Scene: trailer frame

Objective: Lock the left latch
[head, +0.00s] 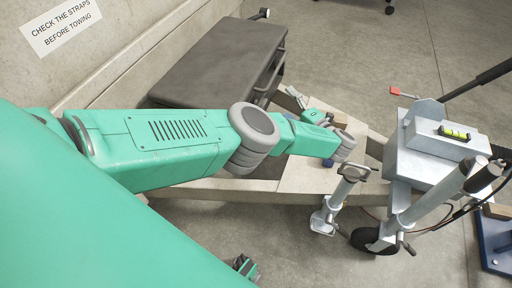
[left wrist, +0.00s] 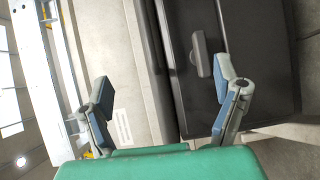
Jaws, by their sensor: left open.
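My left gripper (left wrist: 165,80) is open in the left wrist view, its two blue-padded fingers wide apart with nothing held. A grey elongated handle-like piece (left wrist: 200,53) lies on a dark panel (left wrist: 257,60), close to the right finger. I cannot tell whether it is the left latch, or whether the finger touches it. No latch can be made out clearly there.
A dark box (head: 220,60) stands by the concrete wall behind my arm. At right are a metal housing with a spirit level (head: 454,133), a small red-ended lever (head: 396,91) and a jack wheel (head: 374,241). Open floor (head: 350,45) lies at the back.

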